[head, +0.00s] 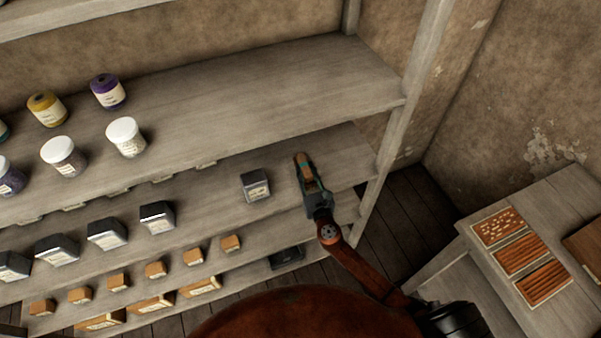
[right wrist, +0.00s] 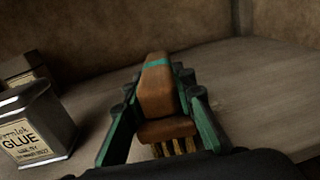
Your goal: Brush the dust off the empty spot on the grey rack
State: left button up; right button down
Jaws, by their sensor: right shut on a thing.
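My right gripper (head: 312,186) is shut on a brown brush (head: 304,163) with a green band. In the right wrist view the brush (right wrist: 156,92) sits between the two green fingers, with pale bristles (right wrist: 176,147) low near the palm. The gripper is over the right part of a middle shelf of the grey rack (head: 345,160), to the right of a grey glue tin (head: 256,187). This tin shows in the right wrist view (right wrist: 38,125) too. The shelf around the brush is bare. I cannot make out dust, or whether the brush touches the board. My left gripper is not in view.
More tins (head: 107,233) stand left on the same shelf. Jars (head: 126,138) stand on the shelf above, small wooden blocks (head: 155,269) below. The rack's upright post (head: 388,150) is close right of my gripper. A side table (head: 505,200) with brown trays stands at right.

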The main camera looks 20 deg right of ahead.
jog(key=shift+w+d+b, duration=0.15)
jog(key=shift+d+b, duration=0.15)
jog(key=shift+d, duration=1.5)
jog(key=shift+w+d+b, duration=0.15)
jog(key=shift+d+b, duration=0.15)
jog(key=shift+d, duration=1.45)
jog(key=shift+w+d+b, duration=0.1)
jog(key=shift+d+b, duration=0.4)
jog(key=shift+d, duration=1.15)
jog(key=shift+s, duration=1.1)
jog(key=shift+a+p, duration=0.65)
jog(key=shift+a, duration=0.7)
jog(key=shift+s+a+f+p, duration=0.15)
jog(key=shift+a+p, duration=0.1)
jog(key=shift+a, duration=0.85)
jog(key=shift+s+a+p, duration=0.1)
jog(key=shift+a+p, duration=0.1)
jog(key=shift+a, duration=0.9)
jog(key=shift+s+a+r+p, duration=0.15)
jog(key=shift+a+p, duration=0.25)
jog(key=shift+a, duration=1.3)
jog(key=shift+s+a+r+p, duration=0.1)
jog(key=shift+a+p, duration=0.3)
jog(key=shift+a, duration=1.25)
